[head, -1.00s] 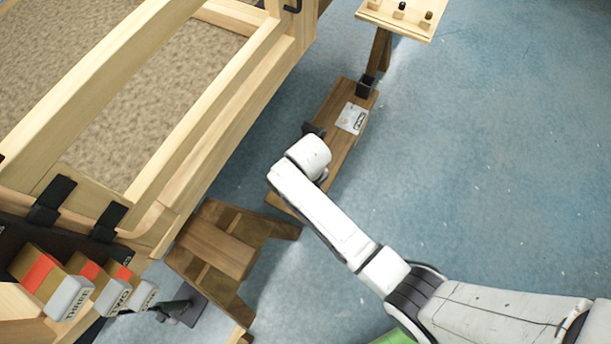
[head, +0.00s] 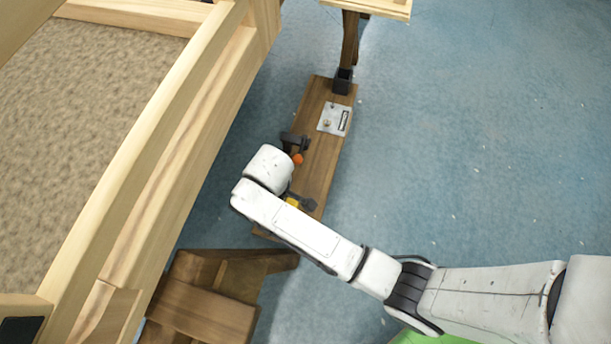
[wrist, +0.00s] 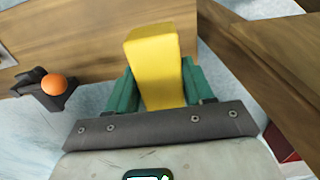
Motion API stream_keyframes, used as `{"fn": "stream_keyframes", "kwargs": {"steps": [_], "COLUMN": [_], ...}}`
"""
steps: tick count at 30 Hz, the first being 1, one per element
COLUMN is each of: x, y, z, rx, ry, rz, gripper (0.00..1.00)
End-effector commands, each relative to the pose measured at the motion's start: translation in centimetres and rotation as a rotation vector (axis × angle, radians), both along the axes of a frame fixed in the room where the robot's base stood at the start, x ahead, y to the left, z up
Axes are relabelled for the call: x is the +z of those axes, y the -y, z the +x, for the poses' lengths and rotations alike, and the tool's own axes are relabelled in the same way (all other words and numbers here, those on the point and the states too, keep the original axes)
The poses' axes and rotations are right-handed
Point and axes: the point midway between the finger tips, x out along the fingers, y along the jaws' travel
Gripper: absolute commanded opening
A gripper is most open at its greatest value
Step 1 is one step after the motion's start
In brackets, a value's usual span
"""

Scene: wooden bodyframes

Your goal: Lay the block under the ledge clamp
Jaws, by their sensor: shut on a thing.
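My gripper (wrist: 158,76) is shut on a yellow block (wrist: 156,60), with a green finger on each side of it in the wrist view. In the head view a small part of the yellow block (head: 293,202) shows beside my white wrist, over the near part of the wooden ledge (head: 322,165). The ledge clamp (head: 292,140) is black with an orange knob and sits at the ledge's left edge, beyond the block. In the wrist view the clamp (wrist: 38,92) is left of the block, apart from it. Whether the block touches the ledge cannot be told.
A metal plate (head: 335,119) lies on the ledge beyond the clamp. A large wooden frame (head: 165,150) stands close on the left. A wooden stool-like piece (head: 205,300) is at the lower left. Blue floor on the right is clear.

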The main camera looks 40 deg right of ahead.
Motion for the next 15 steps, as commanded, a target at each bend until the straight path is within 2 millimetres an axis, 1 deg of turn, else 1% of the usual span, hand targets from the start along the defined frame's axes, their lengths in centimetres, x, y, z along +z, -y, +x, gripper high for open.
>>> {"fn": "stream_keyframes", "kwargs": {"steps": [1, 4, 6, 9, 15], "x": [-0.8, -1.9, -3.3, -4.5, -5.4], "y": [1.2, 3.4, 4.2, 5.3, 6.2], "z": [-0.2, -0.6, -0.7, -0.8, -1.0], "rx": [-0.005, -0.004, -0.002, -0.002, 0.000], "ry": [-0.001, -0.001, -0.001, -0.001, 0.000], "rz": [-0.001, -0.001, -0.001, -0.001, 0.000], "gripper": [0.18, 0.18, 0.18, 0.18, 0.18]}}
